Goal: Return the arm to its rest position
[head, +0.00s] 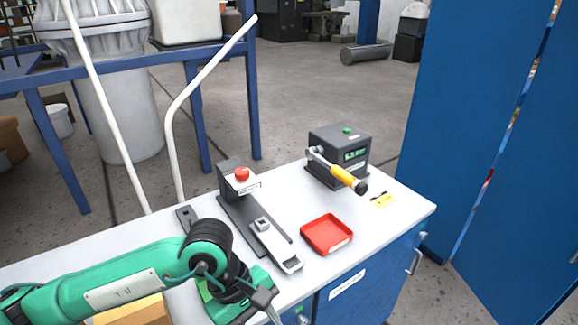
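My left arm is green with black joints and reaches in from the lower left over the white workbench (385,225). Its gripper (266,304) is at the bottom edge of the head view, near the bench's front edge. The fingers are partly cut off by the frame, and I see nothing clearly held in them. Whether they are open or shut is not clear. My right arm and gripper are not in view.
On the bench are a dark fixture with a red knob (241,174), a light grey slotted part (276,248), a red tray (327,234), and a grey display box (340,147) with a yellow-handled tool (342,175). A blue cabinet (480,110) stands at the right.

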